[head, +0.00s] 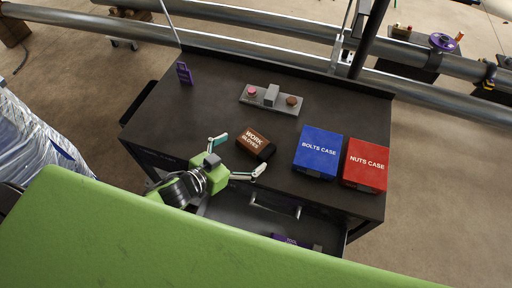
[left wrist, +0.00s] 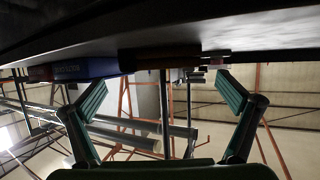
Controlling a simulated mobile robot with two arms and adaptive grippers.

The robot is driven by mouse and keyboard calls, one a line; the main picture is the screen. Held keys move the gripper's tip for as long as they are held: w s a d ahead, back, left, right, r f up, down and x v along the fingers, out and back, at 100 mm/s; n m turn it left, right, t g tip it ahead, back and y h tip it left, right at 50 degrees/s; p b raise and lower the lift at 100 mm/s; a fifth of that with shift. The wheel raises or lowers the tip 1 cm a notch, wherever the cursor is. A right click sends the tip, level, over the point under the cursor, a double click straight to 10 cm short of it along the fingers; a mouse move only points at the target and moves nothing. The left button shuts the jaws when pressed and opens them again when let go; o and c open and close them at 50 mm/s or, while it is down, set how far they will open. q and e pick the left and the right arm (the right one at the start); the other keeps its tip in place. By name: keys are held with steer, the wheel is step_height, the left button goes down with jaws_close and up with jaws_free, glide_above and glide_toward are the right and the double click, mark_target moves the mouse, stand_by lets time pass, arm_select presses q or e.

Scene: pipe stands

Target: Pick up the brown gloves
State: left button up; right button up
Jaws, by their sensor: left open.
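The brown gloves (head: 253,139) are a brown pack labelled "WORK GLOVES" with a dark end, lying on the black table top near its front edge. In the left wrist view, a brown shape (left wrist: 160,61), likely the same pack, shows at the table edge between and beyond the fingers. My left gripper (head: 238,156) is open and empty at the table's front edge, its fingers spread on the near side of the gloves. I cannot tell any contact. Both fingers also show wide apart in the left wrist view (left wrist: 163,95). My right gripper is not in view.
A blue bolts case (head: 319,150) and a red nuts case (head: 366,165) stand right of the gloves on the table (head: 215,100). A grey button panel (head: 270,99) lies behind them. A purple item (head: 184,73) is at back left. A drawer (head: 240,212) is open below.

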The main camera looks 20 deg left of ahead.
mark_target(254, 144)
arm_select(q)
steer(key=shift+w+d+f, duration=0.15)
steer(key=shift+w+f, duration=0.15)
steer(key=shift+w, duration=0.35)
steer(key=b+x, duration=0.3)
steer(key=x, duration=0.2)
steer(key=shift+w+d+r, duration=0.1)
steer(key=shift+r, duration=0.1)
steer(key=shift+c, duration=0.7)
steer(key=c, duration=1.1)
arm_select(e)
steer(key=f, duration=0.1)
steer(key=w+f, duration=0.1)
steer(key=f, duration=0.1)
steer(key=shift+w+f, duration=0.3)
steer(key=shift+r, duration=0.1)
